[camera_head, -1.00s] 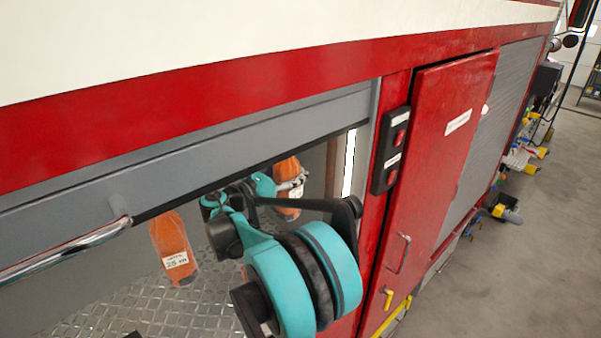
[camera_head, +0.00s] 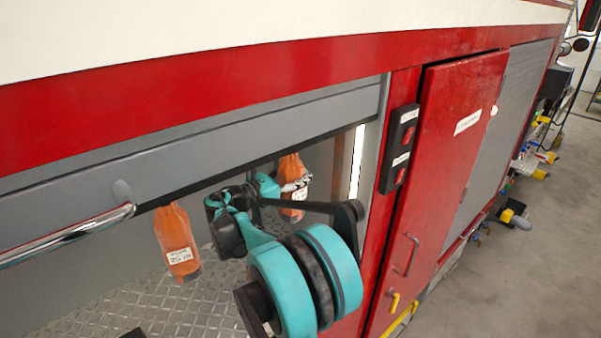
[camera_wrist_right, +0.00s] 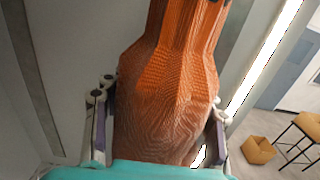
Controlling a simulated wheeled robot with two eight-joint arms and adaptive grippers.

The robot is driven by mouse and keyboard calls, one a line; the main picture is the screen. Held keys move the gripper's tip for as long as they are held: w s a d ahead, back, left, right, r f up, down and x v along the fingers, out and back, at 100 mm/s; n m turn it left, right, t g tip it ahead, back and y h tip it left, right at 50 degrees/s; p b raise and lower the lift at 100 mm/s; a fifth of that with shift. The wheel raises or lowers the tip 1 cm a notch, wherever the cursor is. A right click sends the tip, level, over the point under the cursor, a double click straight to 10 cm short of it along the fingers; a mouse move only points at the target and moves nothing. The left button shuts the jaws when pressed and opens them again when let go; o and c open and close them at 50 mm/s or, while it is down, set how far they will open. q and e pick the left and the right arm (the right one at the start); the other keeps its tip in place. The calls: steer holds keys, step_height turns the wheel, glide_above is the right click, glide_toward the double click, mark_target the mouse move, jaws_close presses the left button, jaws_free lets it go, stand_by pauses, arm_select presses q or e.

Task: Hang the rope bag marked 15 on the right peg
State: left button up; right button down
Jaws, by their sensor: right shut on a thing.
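My right gripper (camera_head: 288,187) is inside the open compartment of the red vehicle, seen in the head view. It is shut on an orange rope bag (camera_head: 291,163) with a white label too small to read. In the right wrist view this bag (camera_wrist_right: 178,70) fills the middle, between the two fingers of the gripper (camera_wrist_right: 160,112). A second orange bag (camera_head: 173,228), with a label that seems to read 25 m, hangs at the left of the compartment. The pegs are hidden or cannot be made out. My left gripper does not show.
A grey shutter (camera_head: 200,145) with a chrome bar (camera_head: 65,237) crosses the top of the opening. A lit strip (camera_head: 356,160) and a black switch panel (camera_head: 398,148) stand at its right. A red door (camera_head: 445,150) is beyond. The tread-plate floor (camera_head: 160,305) looks clear.

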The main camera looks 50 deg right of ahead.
mark_target(280, 181)
steer(key=shift+c, duration=2.3)
jaws_free()
steer(key=shift+f, duration=0.1)
steer(key=v, duration=0.7)
steer(key=shift+w+a, duration=0.1)
steer(key=shift+a, duration=0.3)
